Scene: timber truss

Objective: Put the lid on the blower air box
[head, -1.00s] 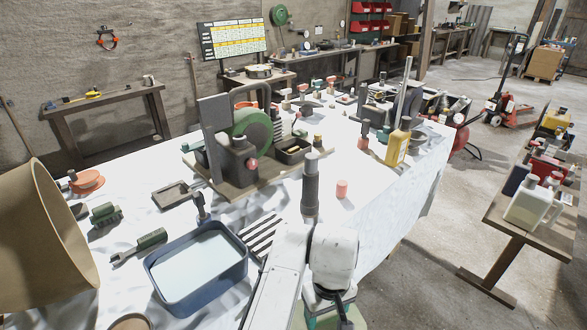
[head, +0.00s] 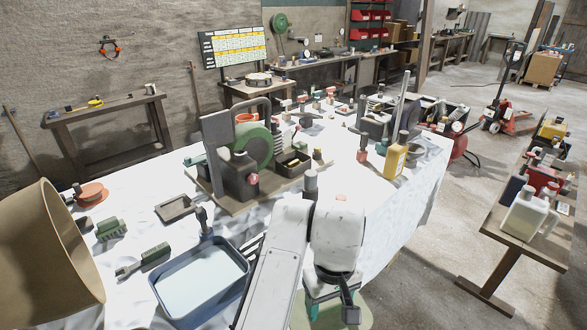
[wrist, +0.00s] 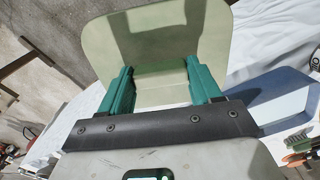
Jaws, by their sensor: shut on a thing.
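The lid is a pale green plate with rounded corners (wrist: 215,30). My gripper (wrist: 160,82) is shut on it, its two green fingers against the plate's middle part; the exact grip point is partly hidden. In the head view the lid (head: 355,316) shows only as an edge at the bottom, below my white wrist. An open blue box with a pale inside (head: 243,296), which I take for the blower air box, stands on the table to the left of my arm. In the wrist view the blue box (wrist: 275,105) is at the right, apart from the lid.
A large tan drum-like thing (head: 45,255) is at the left. A yellow bottle (head: 395,160) stands to the right.

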